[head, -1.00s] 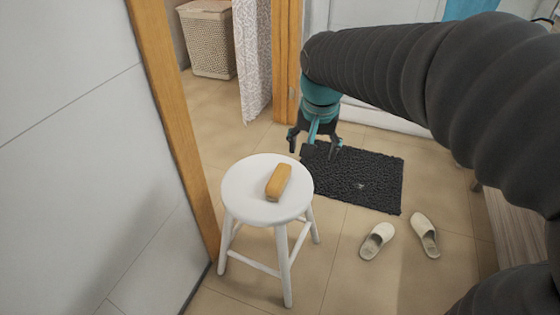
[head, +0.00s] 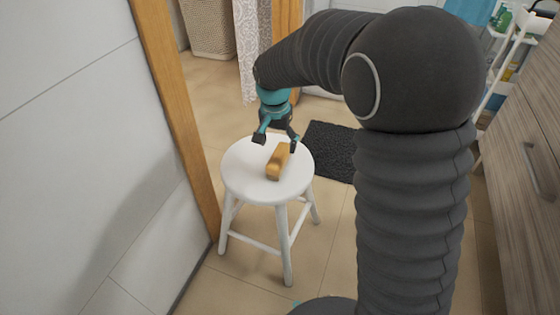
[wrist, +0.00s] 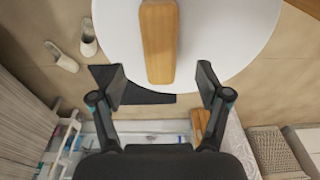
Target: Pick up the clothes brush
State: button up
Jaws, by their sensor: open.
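The clothes brush (head: 279,161) has a tan wooden back and lies on the round white seat of a stool (head: 240,180). In the wrist view the brush (wrist: 159,42) lies lengthwise, its near end just ahead of the space between my fingers. My gripper (head: 275,142) is open and empty above the stool seat, close to the brush. The wrist view shows its two dark fingers (wrist: 161,85) spread wider than the brush, with nothing between them. The stool seat (wrist: 220,35) also shows in the wrist view. The brush's bristles are not visible.
A wooden door frame (head: 175,120) and pale wall (head: 80,110) stand left of the stool. A dark mat (head: 330,148) lies behind it. A wooden cabinet (head: 525,185) and a shelf cart (head: 503,75) are at the right. Slippers (wrist: 62,57) lie on the floor.

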aim_at(279, 154)
jog(key=shift+w+d+f, duration=0.1)
jog(key=shift+w+f, duration=0.1)
jog(key=shift+f, duration=0.85)
jog(key=shift+w+d+f, duration=0.1)
jog(key=shift+w+f, duration=0.05)
jog(key=shift+f, duration=0.95)
jog(key=shift+w+f, duration=0.2)
jog(key=shift+f, duration=0.85)
jog(key=shift+c, duration=0.2)
grip_shut()
jog(key=shift+r, duration=0.15)
jog(key=shift+r, duration=0.5)
jog(key=r, duration=0.3)
jog(key=shift+s+d+r, duration=0.2)
jog(key=shift+d+r, duration=0.05)
jog(key=shift+d, duration=0.1)
jog(key=s+d+r, duration=0.6)
jog(key=d, duration=0.3)
jog(key=shift+r, duration=0.15)
